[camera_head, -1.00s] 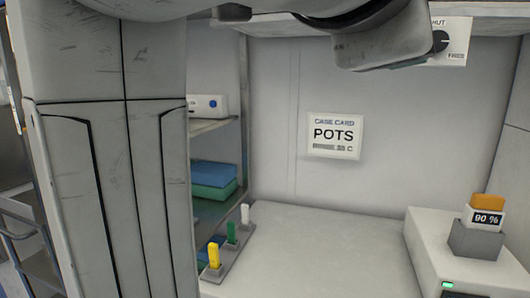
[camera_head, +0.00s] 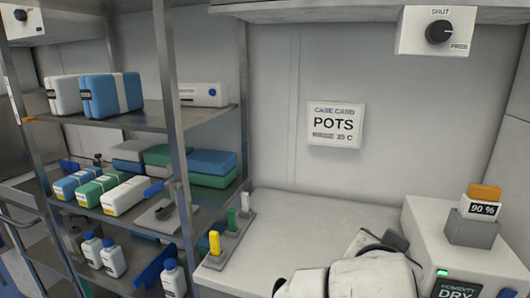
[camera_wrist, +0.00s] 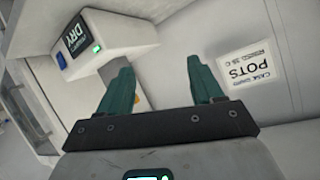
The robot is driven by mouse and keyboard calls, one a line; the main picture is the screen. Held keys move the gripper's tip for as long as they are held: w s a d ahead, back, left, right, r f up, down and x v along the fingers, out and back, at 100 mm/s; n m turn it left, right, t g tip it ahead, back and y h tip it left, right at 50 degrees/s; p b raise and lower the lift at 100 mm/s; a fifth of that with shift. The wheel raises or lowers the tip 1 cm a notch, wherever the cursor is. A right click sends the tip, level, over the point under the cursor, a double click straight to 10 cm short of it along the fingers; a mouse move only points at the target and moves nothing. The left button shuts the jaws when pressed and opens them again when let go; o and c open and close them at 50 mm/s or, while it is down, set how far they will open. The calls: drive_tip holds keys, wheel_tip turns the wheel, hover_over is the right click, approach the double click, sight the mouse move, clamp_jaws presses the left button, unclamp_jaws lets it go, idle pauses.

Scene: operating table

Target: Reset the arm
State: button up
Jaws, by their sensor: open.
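My gripper (camera_wrist: 163,88) shows in the wrist view with two dark green fingers standing apart and nothing between them. In the head view, white parts of my arm (camera_head: 350,277) show low at the bottom centre, in front of the white bench (camera_head: 315,225); the fingers cannot be made out there. In the wrist view the wall and a white box with a DRY label lie beyond the fingers, and the picture is tilted.
A metal shelf rack (camera_head: 170,120) with packs and bottles stands at left. A holder with coloured tabs (camera_head: 228,243) sits on the bench's left. A humidity box (camera_head: 470,250) stands at right. A POTS card (camera_head: 335,124) and a SHUT dial (camera_head: 438,32) are at the back.

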drive_tip(key=s+d+f+n+g+y, duration=0.1)
drive_tip(key=s+d+f+n+g, duration=0.15)
drive_tip(key=f, duration=0.55)
drive_tip(key=s+d+f+n+g+y, duration=0.1)
drive_tip(key=s+d+f+n, duration=0.2)
drive_tip(key=f, duration=0.5)
drive_tip(key=s+d+f+n+g+y+p, duration=0.1)
drive_tip(key=s+f+n+g+y, duration=0.1)
drive_tip(key=s+f, duration=0.7)
drive_tip(key=s+d+f+n+g+y, duration=0.1)
drive_tip(key=s+f+g, duration=0.3)
drive_tip(key=s, duration=1.3)
wheel_tip(320, 180, down, 5)
drive_tip(key=shift+r+n+y+p, duration=0.15)
drive_tip(key=shift+n+y+p, duration=0.25)
drive_tip(key=shift+y, duration=0.1)
drive_tip(key=shift+g, duration=0.25)
drive_tip(key=shift+c, duration=0.3)
